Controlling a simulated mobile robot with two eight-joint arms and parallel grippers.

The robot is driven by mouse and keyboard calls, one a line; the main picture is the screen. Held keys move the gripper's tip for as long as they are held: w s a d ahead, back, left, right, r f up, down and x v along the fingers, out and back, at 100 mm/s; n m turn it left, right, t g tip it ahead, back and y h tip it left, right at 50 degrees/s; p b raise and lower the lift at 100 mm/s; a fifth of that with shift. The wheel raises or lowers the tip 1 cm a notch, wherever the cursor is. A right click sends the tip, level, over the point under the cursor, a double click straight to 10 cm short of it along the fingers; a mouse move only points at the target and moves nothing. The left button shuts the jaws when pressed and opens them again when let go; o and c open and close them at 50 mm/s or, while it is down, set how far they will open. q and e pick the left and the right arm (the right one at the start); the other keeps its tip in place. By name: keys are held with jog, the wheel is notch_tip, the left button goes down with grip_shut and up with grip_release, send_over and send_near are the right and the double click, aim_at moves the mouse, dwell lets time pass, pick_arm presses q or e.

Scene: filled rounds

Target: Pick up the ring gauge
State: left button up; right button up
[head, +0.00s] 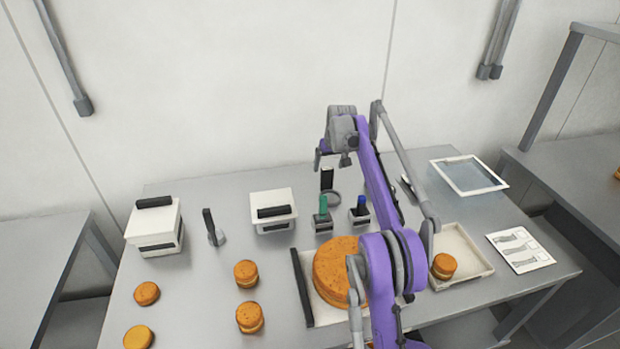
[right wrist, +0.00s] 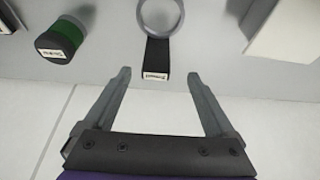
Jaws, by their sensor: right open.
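The ring gauge (head: 333,198) is a grey ring with a black handle. It is on the table's back part in the head view. In the right wrist view its ring (right wrist: 161,14) is at the top, cut by the frame edge, and its labelled black handle (right wrist: 156,60) points down toward my jaws. My right gripper (right wrist: 157,75) is open and empty, its two fingers spread on either side of the handle's line. The handle end lies between the fingertips in the picture; the frames do not show any contact. My left gripper is not in view.
A green-topped stamp (head: 322,213) and a blue-topped one (head: 360,212) stand near the ring gauge. A green and black cylinder (right wrist: 60,38) shows in the wrist view. A white box (head: 272,205) stands to the left. A large cake (head: 333,268) is in front. The wall is close behind.

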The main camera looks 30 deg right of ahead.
aim_at(327, 180)
jog(key=x, duration=0.4)
jog(key=shift+s+d+f, duration=0.2)
jog(key=shift+d+f, duration=0.1)
jog(key=x, duration=0.6)
jog(key=shift+w+r, duration=0.1)
jog(key=shift+w, duration=0.1)
jog(key=shift+r, duration=0.1)
grip_shut()
